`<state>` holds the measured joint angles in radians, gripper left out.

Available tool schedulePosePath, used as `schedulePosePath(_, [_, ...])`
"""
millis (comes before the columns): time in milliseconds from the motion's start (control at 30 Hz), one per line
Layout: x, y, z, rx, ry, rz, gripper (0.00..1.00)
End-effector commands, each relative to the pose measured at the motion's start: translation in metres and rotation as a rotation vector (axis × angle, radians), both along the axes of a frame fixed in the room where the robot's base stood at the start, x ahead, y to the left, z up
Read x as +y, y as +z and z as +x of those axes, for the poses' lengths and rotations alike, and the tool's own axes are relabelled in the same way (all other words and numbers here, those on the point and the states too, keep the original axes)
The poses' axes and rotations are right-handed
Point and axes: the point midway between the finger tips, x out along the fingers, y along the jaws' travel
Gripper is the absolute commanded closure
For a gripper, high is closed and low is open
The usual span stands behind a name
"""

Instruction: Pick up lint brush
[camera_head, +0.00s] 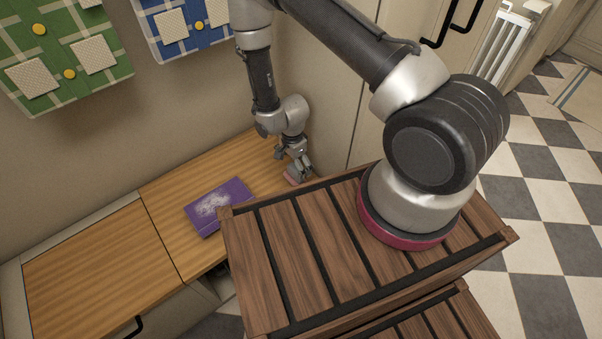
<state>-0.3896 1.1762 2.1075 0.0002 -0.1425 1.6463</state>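My gripper (297,172) points down at the far right end of the wooden counter, close to the wall and cabinet. A small pinkish object (291,179) shows at its fingertips, mostly hidden by the fingers. It may be the lint brush, but too little of it shows to be sure. I cannot tell whether the fingers are closed on it, or whether it rests on the counter.
A purple box (218,206) lies on the wooden counter (160,205), left of my gripper. The dark slatted wooden top (290,262) stands in front. Green (65,55) and blue (190,25) fabric organizers hang on the wall. Checkered floor is open at right.

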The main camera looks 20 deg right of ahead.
Motion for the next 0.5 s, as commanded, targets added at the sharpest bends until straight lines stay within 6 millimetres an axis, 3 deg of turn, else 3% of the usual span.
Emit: schedulePosePath(500, [-0.006,-0.068,-0.002,0.001,0.0,0.0,0.0])
